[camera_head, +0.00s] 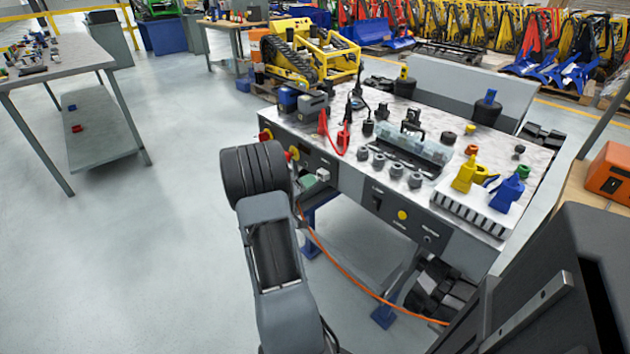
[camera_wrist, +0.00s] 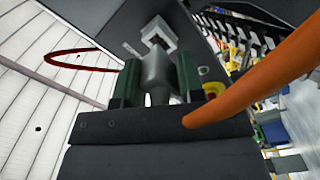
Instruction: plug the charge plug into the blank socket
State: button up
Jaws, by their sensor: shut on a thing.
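My gripper (camera_head: 310,184) is at the left part of the workbench's dark front panel, with its green fingers just showing past my arm. In the wrist view, its two green fingers (camera_wrist: 158,84) are shut on the grey charge plug (camera_wrist: 157,68). An orange cable (camera_wrist: 262,80) runs across the wrist view close to the camera. A pale square socket (camera_wrist: 157,32) lies straight ahead of the plug's tip; it also shows in the head view (camera_head: 323,175). The tip overlaps the socket in the picture; I cannot tell whether they touch. The plug is hidden in the head view.
The workbench (camera_head: 470,135) carries chargers, clips, a clear tray and a white power strip (camera_head: 470,208). The orange cable (camera_head: 345,268) hangs below the bench. The floor at left is clear.

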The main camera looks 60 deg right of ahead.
jog(key=shift+w+a, duration=0.1)
jog(key=shift+a, duration=0.05)
jog(key=shift+b+v, duration=0.75)
jog(key=shift+v, duration=0.35)
jog(key=shift+w+a, duration=0.15)
jog(key=shift+a, duration=0.35)
